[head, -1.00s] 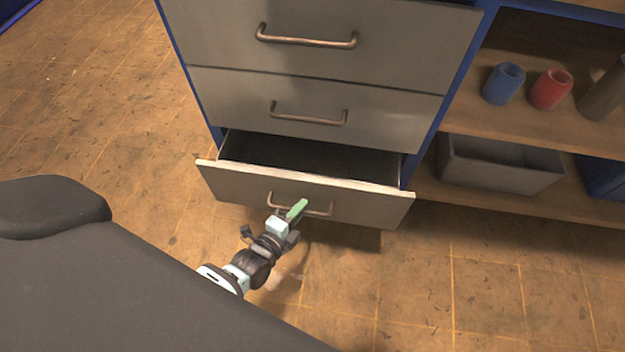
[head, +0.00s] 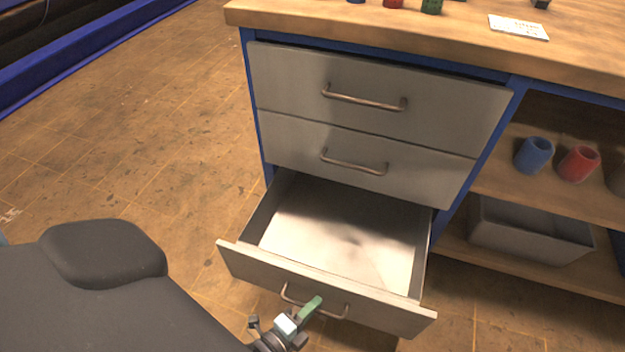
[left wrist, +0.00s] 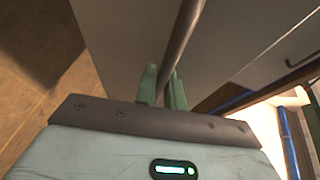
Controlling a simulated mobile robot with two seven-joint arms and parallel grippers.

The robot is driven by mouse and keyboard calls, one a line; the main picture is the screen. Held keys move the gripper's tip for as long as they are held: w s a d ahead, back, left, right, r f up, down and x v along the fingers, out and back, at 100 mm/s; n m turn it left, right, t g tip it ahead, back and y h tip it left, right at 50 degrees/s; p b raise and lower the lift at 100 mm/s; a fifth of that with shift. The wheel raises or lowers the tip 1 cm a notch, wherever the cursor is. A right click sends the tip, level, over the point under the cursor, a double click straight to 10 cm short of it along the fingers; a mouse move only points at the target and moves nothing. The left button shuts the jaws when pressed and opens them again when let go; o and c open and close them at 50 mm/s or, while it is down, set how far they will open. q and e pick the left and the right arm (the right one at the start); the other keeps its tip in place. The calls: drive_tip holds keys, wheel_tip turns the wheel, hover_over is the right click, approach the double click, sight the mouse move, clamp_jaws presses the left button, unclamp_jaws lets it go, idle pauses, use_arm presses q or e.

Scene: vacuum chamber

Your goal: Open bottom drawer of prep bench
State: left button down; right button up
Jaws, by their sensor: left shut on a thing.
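The bottom drawer (head: 240,264) of the prep bench (head: 385,48) is pulled well out, and its empty inside shows in the head view. Its bar handle (head: 333,315) runs across the front panel. My left gripper (head: 312,305) is at the handle, with a green fingertip over it. In the left wrist view the green fingers (left wrist: 163,88) are closed around the handle bar (left wrist: 183,38). The two drawers above are closed. My right gripper is in neither view.
Open shelves to the right hold a blue cup (head: 534,155), a red cup (head: 578,163) and a grey bin (head: 530,232). A white card (head: 518,27) lies on the bench top. The floor (head: 120,150) left of the bench is clear.

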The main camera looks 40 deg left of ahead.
use_arm(q)
drive_tip(key=c, duration=1.5)
unclamp_jaws()
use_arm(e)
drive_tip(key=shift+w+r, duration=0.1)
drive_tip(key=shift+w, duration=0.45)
